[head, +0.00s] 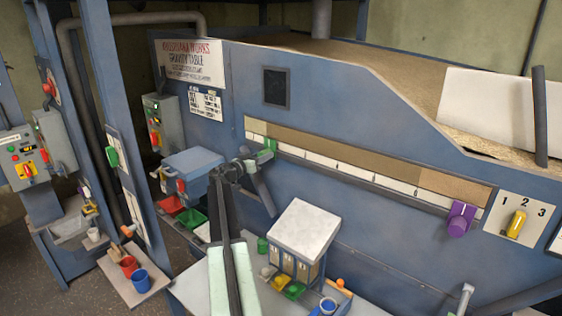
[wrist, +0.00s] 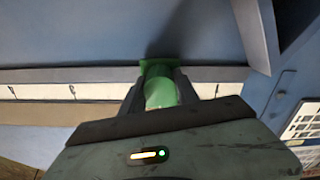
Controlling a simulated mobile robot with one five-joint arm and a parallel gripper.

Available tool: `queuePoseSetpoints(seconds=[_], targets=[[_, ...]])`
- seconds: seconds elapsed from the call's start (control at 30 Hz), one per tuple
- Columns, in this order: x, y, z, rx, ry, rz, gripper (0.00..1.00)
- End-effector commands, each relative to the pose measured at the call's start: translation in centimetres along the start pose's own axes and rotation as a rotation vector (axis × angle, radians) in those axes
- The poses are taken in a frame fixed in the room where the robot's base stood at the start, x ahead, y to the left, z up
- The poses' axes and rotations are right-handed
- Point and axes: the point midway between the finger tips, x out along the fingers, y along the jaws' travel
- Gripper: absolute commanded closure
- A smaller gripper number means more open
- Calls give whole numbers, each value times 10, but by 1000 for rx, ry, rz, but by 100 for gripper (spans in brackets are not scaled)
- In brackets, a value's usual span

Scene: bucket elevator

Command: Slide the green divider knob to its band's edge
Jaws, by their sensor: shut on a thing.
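The green divider knob (head: 269,146) sits near the left end of a long white scale rail (head: 345,172) on the blue gravity table. Above the rail runs a coloured strip (head: 350,153), pale tan at the left end, darker brown in the middle, lighter tan at the right. The knob stands close to the left pale-to-brown boundary. My gripper (head: 260,157) reaches up to the knob. In the wrist view the jaws (wrist: 161,88) close around the green knob (wrist: 161,93), one on each side. The jaws partly hide its sides.
A purple knob (head: 458,218) sits near the rail's right end, beside a numbered plate with a yellow switch (head: 516,224). Below are a white sloped box (head: 303,229) and several small coloured bins. A blue box (head: 192,164) stands left of my arm. Another green knob (head: 112,157) is on a post.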

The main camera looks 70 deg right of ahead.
Motion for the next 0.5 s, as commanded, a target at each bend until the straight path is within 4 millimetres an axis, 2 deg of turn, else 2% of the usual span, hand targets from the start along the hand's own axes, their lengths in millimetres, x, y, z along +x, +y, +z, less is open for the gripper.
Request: queuePoseSetpoints(seconds=[0.03, 0.2, 0.5], targets=[[-2, -15, -2, 4, -3, -8, 100], [-1, -31, -5, 4, -4, -6, 100], [2, -33, -6, 5, -5, -1, 100]])
